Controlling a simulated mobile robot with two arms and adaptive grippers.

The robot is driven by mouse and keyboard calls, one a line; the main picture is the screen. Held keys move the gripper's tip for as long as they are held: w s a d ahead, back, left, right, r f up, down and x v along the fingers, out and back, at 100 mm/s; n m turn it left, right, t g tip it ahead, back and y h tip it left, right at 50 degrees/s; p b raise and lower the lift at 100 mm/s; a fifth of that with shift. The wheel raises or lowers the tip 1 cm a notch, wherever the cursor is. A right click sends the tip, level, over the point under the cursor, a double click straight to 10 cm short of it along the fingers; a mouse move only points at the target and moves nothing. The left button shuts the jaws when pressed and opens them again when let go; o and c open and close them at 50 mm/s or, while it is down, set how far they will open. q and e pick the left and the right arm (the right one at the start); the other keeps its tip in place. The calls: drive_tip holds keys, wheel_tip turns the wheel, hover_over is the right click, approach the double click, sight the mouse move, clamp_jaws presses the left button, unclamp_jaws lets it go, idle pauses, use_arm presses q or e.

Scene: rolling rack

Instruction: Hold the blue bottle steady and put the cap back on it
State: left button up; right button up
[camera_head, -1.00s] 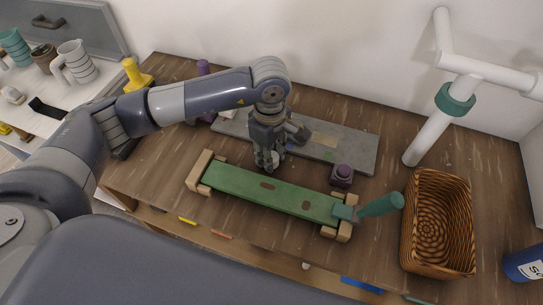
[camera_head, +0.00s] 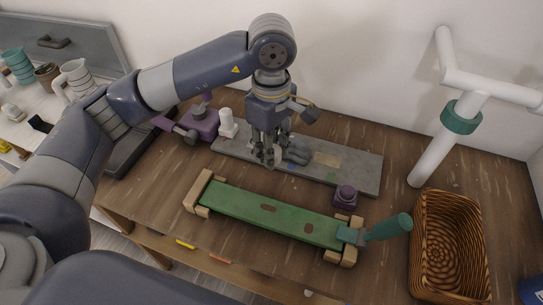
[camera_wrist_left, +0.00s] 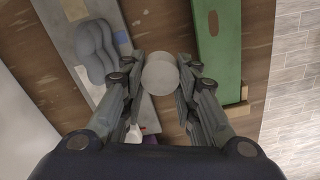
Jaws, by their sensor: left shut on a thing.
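My left gripper (camera_head: 268,160) is shut on a pale grey round piece, above the front part of a grey board. In the left wrist view the piece (camera_wrist_left: 160,76) sits between the fingertips as a round face and looks like a cap. A blue thing with white lettering in the earlier head view is now cut to a blue sliver (camera_head: 533,291) at the lower right edge; I cannot tell if it is the bottle. A blue-grey lobed thing (camera_head: 298,152) lies on the board beside my left gripper, and also shows in the left wrist view (camera_wrist_left: 96,50). My right gripper is out of view.
The grey board (camera_head: 360,172) lies behind a green plank (camera_head: 270,214) with wooden end blocks. A white bottle-like thing (camera_head: 228,124) and a purple tool (camera_head: 203,122) stand to the left. A purple knobbed block (camera_head: 345,197), teal-handled tool (camera_head: 390,226) and wicker basket (camera_head: 446,250) are right.

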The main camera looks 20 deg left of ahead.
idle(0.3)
use_arm(q)
drive_tip(key=s+a+f+m, duration=0.1)
drive_tip(key=s+m, duration=0.1)
drive_tip(key=m, duration=0.2)
drive_tip(key=s+a+f+m, duration=0.1)
drive_tip(key=s+a+m, duration=0.1)
drive_tip(key=s+m, duration=0.1)
drive_tip(key=s+a+f+m, duration=0.1)
drive_tip(key=s+a+m, duration=0.1)
drive_tip(key=m, duration=0.3)
drive_tip(key=shift+s, duration=0.2)
drive_tip(key=shift+s+a+f+m, duration=0.1)
drive_tip(key=shift+s+a+m, duration=0.1)
drive_tip(key=shift+s+m, duration=0.6)
drive_tip(key=shift+w, duration=0.3)
